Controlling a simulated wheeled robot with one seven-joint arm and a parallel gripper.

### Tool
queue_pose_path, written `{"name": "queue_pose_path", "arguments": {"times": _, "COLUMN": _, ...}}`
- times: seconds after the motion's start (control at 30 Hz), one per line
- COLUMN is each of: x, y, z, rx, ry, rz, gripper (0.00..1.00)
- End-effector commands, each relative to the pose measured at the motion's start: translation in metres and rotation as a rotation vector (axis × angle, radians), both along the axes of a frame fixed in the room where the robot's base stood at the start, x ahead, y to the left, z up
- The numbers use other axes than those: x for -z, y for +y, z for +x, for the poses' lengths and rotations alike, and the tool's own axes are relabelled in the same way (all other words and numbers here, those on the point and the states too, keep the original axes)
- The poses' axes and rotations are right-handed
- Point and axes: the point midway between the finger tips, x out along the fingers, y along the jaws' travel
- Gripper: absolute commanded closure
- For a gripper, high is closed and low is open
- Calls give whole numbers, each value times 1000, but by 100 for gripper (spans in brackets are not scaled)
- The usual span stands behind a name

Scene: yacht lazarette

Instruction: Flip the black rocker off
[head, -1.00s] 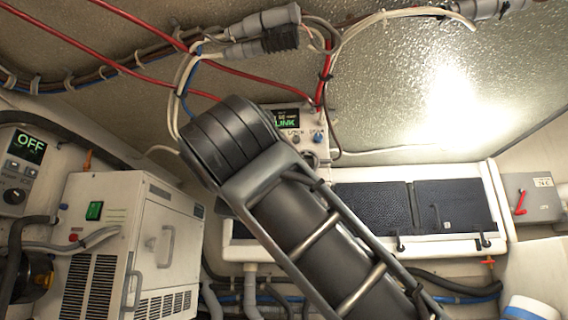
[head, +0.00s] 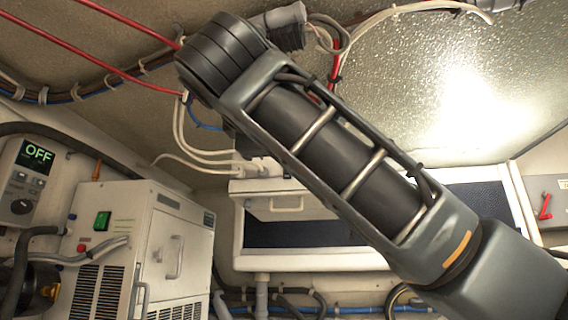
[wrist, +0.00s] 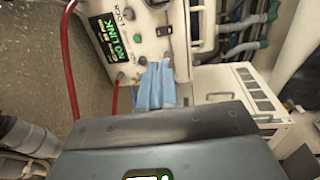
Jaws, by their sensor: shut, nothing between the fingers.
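In the wrist view, my gripper (wrist: 154,86) shows as two pale blue fingers side by side, shut and empty, beyond its dark grey body. The fingertips overlap the lower end of a cream control box (wrist: 150,42) with a green "NO LINK" display (wrist: 113,37) and small knobs. I cannot tell whether they touch it. A dark part (wrist: 155,4) at the top edge of the box is cut off; I cannot tell whether it is the black rocker. In the head view, my arm hides the gripper and most of this box.
A white unit with a green switch (head: 102,220) stands at left in the head view, beside a panel reading "OFF" (head: 38,154). A white-framed dark panel (head: 300,234) lies behind my arm. Cables and red lines (head: 95,62) run overhead. A red-handled grey box (head: 545,205) is at right.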

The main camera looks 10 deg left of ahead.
Motion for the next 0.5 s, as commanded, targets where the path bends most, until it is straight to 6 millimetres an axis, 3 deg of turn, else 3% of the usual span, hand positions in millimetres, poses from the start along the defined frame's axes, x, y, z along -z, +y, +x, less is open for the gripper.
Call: {"name": "queue_pose_path", "arguments": {"times": 0.5, "x": -14, "y": -4, "z": 93, "rx": 3, "ry": 3, "rz": -1, "gripper": 100}}
